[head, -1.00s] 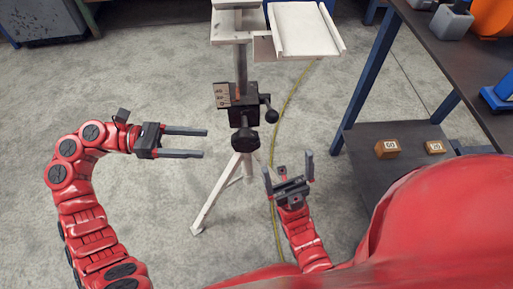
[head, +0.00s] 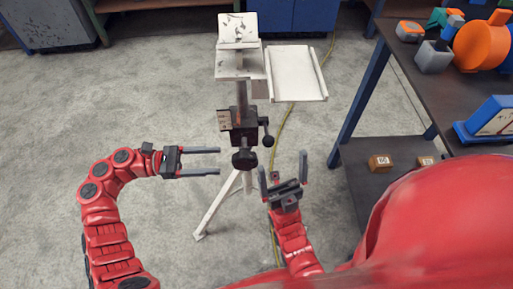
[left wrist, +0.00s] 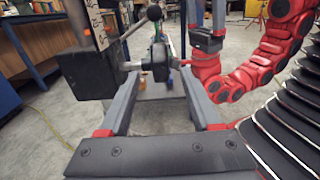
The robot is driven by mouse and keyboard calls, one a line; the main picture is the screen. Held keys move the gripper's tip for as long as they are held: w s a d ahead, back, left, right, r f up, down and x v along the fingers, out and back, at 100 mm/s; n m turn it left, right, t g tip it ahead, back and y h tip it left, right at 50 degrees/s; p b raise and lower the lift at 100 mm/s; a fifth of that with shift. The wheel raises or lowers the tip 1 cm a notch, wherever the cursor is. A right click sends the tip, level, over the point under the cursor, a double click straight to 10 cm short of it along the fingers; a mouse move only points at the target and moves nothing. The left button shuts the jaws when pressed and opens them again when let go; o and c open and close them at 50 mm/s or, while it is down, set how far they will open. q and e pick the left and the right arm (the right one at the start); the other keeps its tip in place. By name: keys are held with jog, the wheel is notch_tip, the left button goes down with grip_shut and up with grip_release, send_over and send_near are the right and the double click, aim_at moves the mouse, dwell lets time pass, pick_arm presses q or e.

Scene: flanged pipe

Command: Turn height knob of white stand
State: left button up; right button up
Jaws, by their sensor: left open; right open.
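The white stand (head: 213,208) is a tripod with a post and a black clamp block (head: 238,120) partway up. A black knob (head: 244,159) sits at the front of the block, and a lever with a black ball (head: 268,140) is on its right side. My left gripper (head: 219,161) is open, its fingers pointing right at the knob, with a small gap before it. In the left wrist view the knob (left wrist: 160,62) shows ahead between the open fingers (left wrist: 158,80), the block (left wrist: 85,76) to the left. My right gripper (head: 283,164) is open, pointing up, right of the knob.
The stand carries a white tray (head: 297,75) and a tilted plate (head: 238,28) on top. A dark workbench (head: 415,66) with a lower shelf (head: 370,150) stands at the right. A yellow cable (head: 283,127) runs along the floor. Floor left of the stand is clear.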

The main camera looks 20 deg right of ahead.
aim_at(245, 160)
pick_arm(q)
jog(key=x, duration=1.2)
jog(key=shift+d+f, duration=0.2)
grip_shut()
